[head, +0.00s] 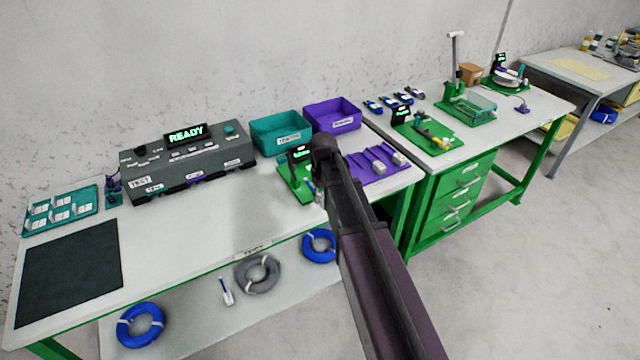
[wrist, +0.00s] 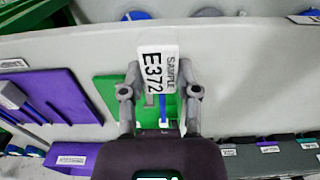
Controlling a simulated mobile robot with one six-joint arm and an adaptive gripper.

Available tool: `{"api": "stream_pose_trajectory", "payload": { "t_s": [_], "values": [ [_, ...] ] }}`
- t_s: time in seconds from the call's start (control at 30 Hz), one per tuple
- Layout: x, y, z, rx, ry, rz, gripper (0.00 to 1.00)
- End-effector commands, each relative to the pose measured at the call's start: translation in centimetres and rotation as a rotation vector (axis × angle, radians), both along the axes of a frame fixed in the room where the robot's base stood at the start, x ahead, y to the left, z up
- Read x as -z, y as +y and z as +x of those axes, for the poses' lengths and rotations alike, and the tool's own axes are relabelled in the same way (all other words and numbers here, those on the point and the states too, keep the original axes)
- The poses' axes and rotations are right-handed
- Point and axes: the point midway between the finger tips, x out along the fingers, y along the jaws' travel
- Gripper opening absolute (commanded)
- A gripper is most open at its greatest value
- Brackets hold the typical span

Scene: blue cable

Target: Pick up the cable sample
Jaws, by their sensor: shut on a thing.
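The cable sample (wrist: 158,68) shows in the wrist view as a white tag reading "SAMPLE E372", with a short blue cable piece (wrist: 162,103) below it. My gripper (wrist: 160,92) has one finger on each side of it and is shut on it. The sample is over or close to a green plate (wrist: 106,92); I cannot tell how high. In the head view my own arm hides most of the gripper and the sample, beside the green plate with a small lit display (head: 288,178).
A grey tester (head: 190,165) reading "READY" stands left of the plate. A teal bin (head: 281,135) and a purple bin (head: 332,115) stand behind. A purple mat (head: 375,172) with tools lies right. A dark mat (head: 68,270) lies front left. Cable coils (head: 257,274) are on the lower shelf.

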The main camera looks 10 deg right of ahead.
Motion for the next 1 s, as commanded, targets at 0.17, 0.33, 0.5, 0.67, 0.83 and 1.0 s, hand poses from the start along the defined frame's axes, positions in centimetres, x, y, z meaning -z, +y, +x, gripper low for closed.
{"api": "stream_pose_trajectory", "payload": {
  "t_s": [0.17,0.33,0.5,0.67,0.83,1.0],
  "values": [
    [-0.3,0.2,-2.6,0.0,0.0,0.0,0.0],
    [-0.3,0.3,-3.4,0.0,0.0,0.0,0.0],
    [-0.3,0.3,-3.6,0.001,0.0,0.0,0.0],
    [-0.3,0.3,-3.5,0.001,0.0,0.0,0.0],
    [-0.3,0.3,-3.5,0.001,0.0,0.0,0.0],
    [-0.3,0.3,-3.5,0.001,0.0,0.0,0.0]
  ]
}}
